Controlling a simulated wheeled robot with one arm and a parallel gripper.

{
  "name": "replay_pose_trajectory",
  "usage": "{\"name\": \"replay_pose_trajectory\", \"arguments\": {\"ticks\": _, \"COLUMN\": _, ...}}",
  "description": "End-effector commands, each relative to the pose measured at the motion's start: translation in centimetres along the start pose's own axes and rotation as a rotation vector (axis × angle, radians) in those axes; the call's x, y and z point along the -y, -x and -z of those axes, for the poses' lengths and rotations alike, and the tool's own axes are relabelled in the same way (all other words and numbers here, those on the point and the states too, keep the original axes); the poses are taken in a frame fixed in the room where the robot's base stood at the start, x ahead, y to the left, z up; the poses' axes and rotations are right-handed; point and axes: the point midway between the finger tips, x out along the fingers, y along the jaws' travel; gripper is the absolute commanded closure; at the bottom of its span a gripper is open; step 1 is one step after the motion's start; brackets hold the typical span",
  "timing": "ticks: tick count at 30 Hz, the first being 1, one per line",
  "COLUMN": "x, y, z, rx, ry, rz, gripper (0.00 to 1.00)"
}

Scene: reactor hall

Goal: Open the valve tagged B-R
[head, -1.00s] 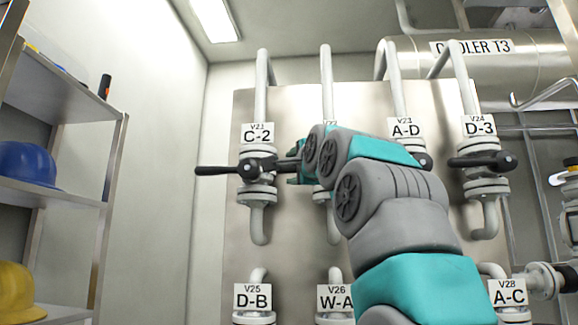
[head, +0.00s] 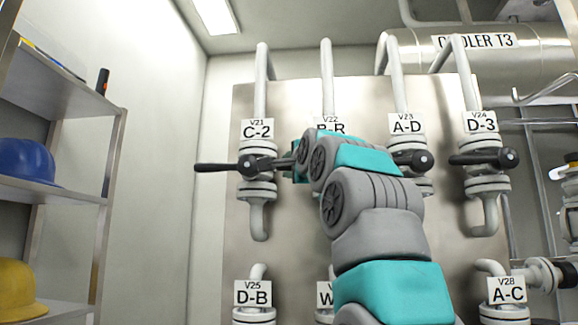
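The tag B-R (head: 331,128), under the label V22, shows above my arm in the head view, its lower edge covered. My gripper (head: 298,160) is at the valve's left side, mostly hidden by my own wrist.
Valve C-2 (head: 257,188) stands to the left with its black handle (head: 215,168) pointing left. Valves A-D (head: 407,124) and D-3 (head: 487,185) stand to the right. Valves D-B (head: 253,294) and A-C (head: 507,291) are below. A shelf (head: 70,190) with helmets stands far left.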

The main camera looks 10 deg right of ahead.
Motion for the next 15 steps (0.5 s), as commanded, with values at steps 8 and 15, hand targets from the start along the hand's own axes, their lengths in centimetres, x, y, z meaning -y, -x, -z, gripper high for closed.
{"name": "replay_pose_trajectory", "arguments": {"ticks": 8, "x": -0.02, "y": -0.01, "z": 0.00, "rx": 0.000, "ry": 0.000, "rz": -0.001, "gripper": 0.98}}
{"name": "replay_pose_trajectory", "arguments": {"ticks": 15, "x": -0.03, "y": -0.01, "z": 0.00, "rx": 0.000, "ry": 0.000, "rz": -0.001, "gripper": 1.00}}
